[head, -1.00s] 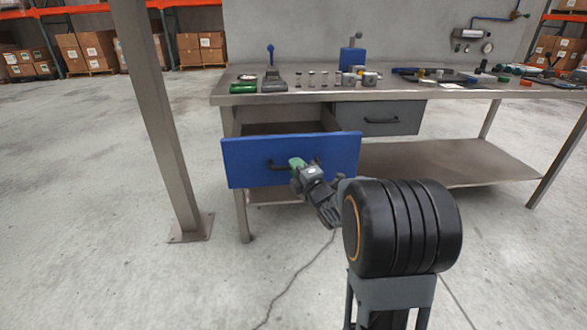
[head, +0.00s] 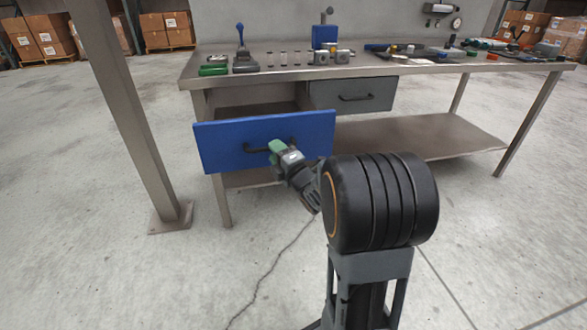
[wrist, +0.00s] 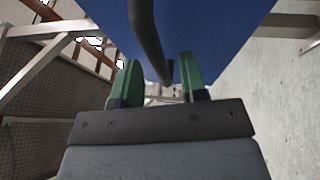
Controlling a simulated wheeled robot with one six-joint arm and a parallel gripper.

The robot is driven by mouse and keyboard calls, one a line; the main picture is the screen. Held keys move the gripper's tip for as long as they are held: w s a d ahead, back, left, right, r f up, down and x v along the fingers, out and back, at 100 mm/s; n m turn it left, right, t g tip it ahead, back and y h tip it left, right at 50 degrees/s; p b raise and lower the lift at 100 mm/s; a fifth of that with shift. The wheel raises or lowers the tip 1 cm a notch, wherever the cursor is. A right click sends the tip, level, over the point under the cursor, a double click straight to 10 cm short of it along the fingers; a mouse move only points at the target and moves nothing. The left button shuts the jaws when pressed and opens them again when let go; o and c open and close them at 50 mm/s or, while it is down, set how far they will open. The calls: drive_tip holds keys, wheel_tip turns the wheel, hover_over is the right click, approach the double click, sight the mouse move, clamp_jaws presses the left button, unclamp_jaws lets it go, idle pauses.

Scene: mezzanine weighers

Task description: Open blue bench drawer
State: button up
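The blue drawer front (head: 225,148) stands out from the left side of the bench in the head view, with the dark drawer space (head: 250,117) showing behind it. Its black curved handle (head: 256,150) is at mid-front; the blue face also shows in the wrist view (wrist: 215,25). My gripper (head: 273,147) is at the handle. In the wrist view its green fingers (wrist: 158,75) are apart, with the black handle (wrist: 147,30) running down between them. A gap shows beside the handle, so I see no firm grip. My gripper hides part of the handle in the head view.
A grey closed drawer (head: 353,96) is to the right under the steel bench top (head: 290,75), which carries tools and small weights. A lower shelf (head: 420,137) runs below. A steel post (head: 115,110) stands at left. The floor in front is clear.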

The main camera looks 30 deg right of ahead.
drive_tip(key=b+v, duration=0.6)
drive_tip(key=v, duration=0.5)
drive_tip(key=shift+s, duration=0.2)
